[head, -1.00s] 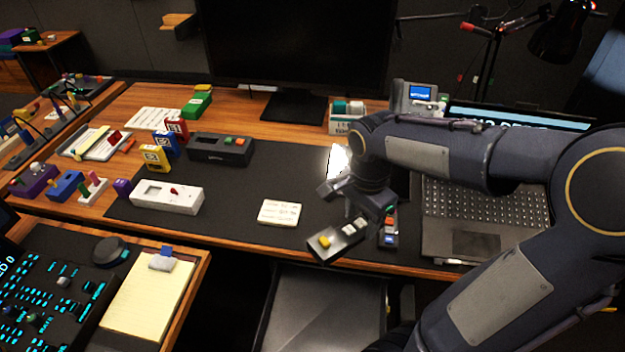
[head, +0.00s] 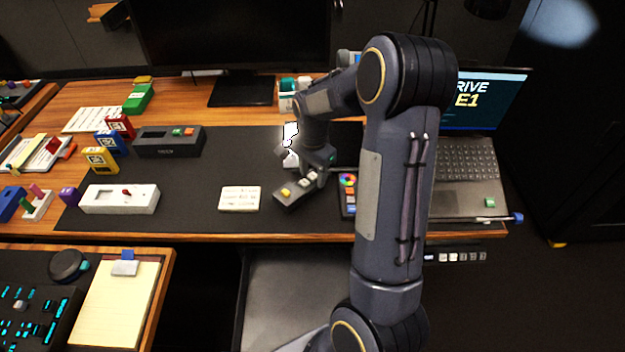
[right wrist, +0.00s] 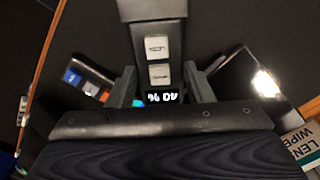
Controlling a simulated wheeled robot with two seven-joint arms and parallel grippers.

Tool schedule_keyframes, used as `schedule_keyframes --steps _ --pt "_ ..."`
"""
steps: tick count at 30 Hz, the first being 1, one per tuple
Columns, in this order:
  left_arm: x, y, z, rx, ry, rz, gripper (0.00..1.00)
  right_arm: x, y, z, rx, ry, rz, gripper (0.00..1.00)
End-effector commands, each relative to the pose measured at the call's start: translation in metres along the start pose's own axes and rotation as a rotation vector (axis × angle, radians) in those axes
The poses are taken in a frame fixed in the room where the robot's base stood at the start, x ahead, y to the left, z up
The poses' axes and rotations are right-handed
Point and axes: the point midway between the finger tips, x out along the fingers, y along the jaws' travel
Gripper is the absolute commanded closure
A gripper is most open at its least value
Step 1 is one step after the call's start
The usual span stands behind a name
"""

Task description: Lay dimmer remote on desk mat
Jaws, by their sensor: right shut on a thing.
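The dimmer remote (head: 289,195) is a dark grey bar with a yellow button and pale buttons. My right gripper (head: 316,174) is shut on one end of it and holds it over the front part of the dark desk mat (head: 235,165). In the right wrist view the remote (right wrist: 153,30) sits between the two fingers (right wrist: 160,85), with two pale buttons and a small lit display showing. I cannot tell whether its underside touches the mat. My left gripper is not in view.
A white box (head: 120,198) and a dark box (head: 170,142) sit further left. The laptop (head: 465,180) stands at right.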

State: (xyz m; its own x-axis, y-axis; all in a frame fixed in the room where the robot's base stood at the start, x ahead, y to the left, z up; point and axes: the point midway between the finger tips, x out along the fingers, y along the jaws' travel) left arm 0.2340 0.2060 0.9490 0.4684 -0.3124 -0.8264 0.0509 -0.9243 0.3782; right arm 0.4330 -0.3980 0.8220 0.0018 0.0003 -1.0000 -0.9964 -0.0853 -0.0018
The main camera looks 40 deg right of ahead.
Motion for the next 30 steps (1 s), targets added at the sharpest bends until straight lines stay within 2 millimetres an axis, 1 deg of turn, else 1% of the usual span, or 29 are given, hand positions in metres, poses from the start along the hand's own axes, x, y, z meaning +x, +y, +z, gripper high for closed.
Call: schedule_keyframes --steps 1,4,7,14,18,19,23,24,30 --pt "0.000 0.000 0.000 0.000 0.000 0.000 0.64 0.005 -0.002 -0.002 0.001 -0.001 0.003 0.78" --pt "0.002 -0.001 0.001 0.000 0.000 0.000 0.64 0.021 -0.001 -0.001 0.000 -0.002 0.004 0.78" --pt "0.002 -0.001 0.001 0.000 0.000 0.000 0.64 0.033 -0.001 -0.001 0.000 -0.002 0.003 0.78" --pt "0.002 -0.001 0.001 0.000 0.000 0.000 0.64 0.033 -0.002 -0.001 0.000 0.000 0.000 0.78" --pt "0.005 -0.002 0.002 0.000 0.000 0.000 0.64 0.038 -0.002 -0.001 0.000 0.000 0.001 0.78" --pt "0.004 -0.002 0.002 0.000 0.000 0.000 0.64 0.037 -0.001 -0.001 0.000 0.000 0.001 0.51" --pt "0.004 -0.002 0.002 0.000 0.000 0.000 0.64 0.036 -0.001 -0.001 0.000 -0.001 0.001 0.34" --pt "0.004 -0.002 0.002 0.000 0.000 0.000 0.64 0.036 -0.001 -0.001 0.000 -0.001 0.001 0.32" --pt "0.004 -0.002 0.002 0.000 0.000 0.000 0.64 0.036 -0.001 -0.001 0.000 -0.001 0.001 0.32"
